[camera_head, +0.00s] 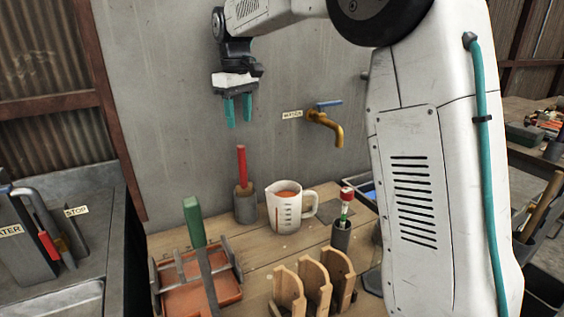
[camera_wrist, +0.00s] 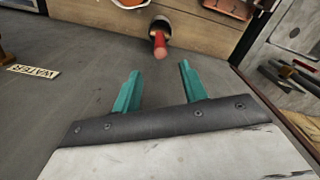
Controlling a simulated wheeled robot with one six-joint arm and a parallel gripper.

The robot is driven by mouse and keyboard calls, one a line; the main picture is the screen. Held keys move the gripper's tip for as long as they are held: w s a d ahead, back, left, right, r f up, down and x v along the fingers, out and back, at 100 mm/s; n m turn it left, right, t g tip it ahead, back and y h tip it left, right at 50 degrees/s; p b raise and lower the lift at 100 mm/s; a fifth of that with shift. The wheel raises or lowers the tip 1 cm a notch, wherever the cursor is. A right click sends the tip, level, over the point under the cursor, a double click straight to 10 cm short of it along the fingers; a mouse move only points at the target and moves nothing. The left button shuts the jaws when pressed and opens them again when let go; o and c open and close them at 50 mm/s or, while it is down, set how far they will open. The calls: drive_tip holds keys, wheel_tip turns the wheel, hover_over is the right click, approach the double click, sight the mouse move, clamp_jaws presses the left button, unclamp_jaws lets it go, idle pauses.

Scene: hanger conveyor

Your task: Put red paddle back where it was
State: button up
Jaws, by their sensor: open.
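The red paddle (camera_head: 242,167) stands upright with its lower end in a grey cylindrical holder (camera_head: 245,205) on the wooden table, near the wall. Its red handle (camera_wrist: 160,46) also shows in the wrist view, with the holder (camera_wrist: 161,24) around its far end. My gripper (camera_head: 238,112) points down above the red handle, apart from it. Its two teal fingers (camera_wrist: 158,80) are open with nothing between them. The paddle's lower end is hidden inside the holder.
A measuring cup (camera_head: 285,208) with orange-red contents stands right of the holder. A brass tap (camera_head: 328,125) juts from the wall.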

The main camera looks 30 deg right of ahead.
drive_tip(key=s+d+r+m, duration=0.1)
drive_tip(key=s+r+m, duration=0.1)
drive_tip(key=s, duration=1.1)
drive_tip(key=s+f+m, duration=0.1)
drive_tip(key=s+f, duration=0.2)
drive_tip(key=s, duration=0.6)
drive_tip(key=s+d+f+m+t, duration=0.1)
drive_tip(key=s+f, duration=0.3)
drive_tip(key=s, duration=0.5)
drive_tip(key=s+d+f+m, duration=0.1)
drive_tip(key=s+f, duration=0.2)
drive_tip(key=s, duration=0.6)
drive_tip(key=shift+f, duration=0.4)
